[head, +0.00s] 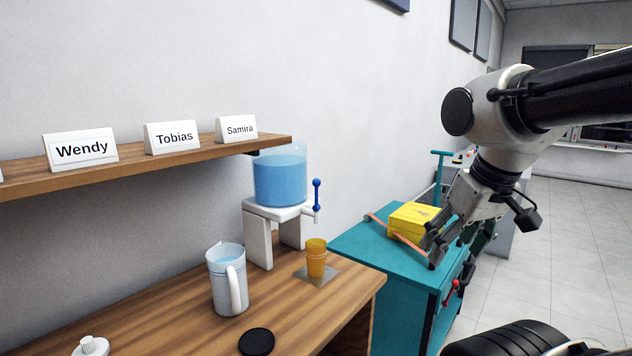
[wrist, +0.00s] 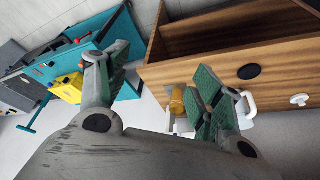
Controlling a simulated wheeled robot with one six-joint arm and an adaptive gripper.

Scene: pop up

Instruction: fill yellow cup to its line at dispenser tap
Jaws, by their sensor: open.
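The yellow cup (head: 316,258) stands upright on a grey plate (head: 318,276) near the right end of the wooden counter, below the dispenser tap (head: 312,213). The dispenser (head: 280,180) holds blue water on a white stand, with a blue lever (head: 317,194) upright at the tap. The cup's fill line and contents are too small to tell. My gripper (head: 432,252) is open and empty, right of the counter and in front of the yellow box. In the wrist view the cup (wrist: 177,101) shows between the open fingers (wrist: 160,90), apart from them.
A white pitcher (head: 222,280) with water stands left of the cup. A black disc (head: 257,342) and a white knobbed lid (head: 91,346) lie on the counter (head: 170,325). A shelf (head: 120,170) with name cards hangs above. A teal cart (head: 375,262) carries a yellow box (head: 410,220).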

